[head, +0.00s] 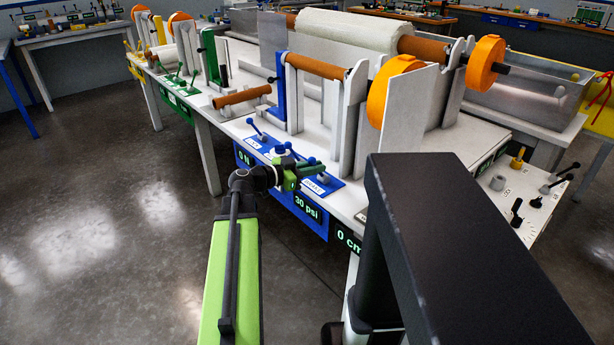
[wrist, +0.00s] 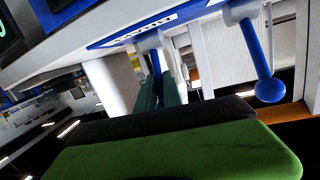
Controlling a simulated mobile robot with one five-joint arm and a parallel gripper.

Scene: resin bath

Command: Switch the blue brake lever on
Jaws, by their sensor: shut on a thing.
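The blue brake lever (wrist: 156,62) shows in the wrist view as a thin blue rod rising from a grey base below an upside-down label. My gripper (wrist: 160,92) has its green fingers on both sides of this rod and is shut on it. The fingers hide the lever's end. In the head view my gripper (head: 312,167) reaches over the front of the blue control panel (head: 268,157), at the end with the brake label. The brake lever is mostly hidden there by the fingers.
A second blue lever with a ball knob (wrist: 268,88) stands apart to the right in the wrist view. Another blue lever (head: 255,128) is on the panel's far left end. Upright plates and an orange wheel (head: 392,88) stand behind the panel. Open floor lies left.

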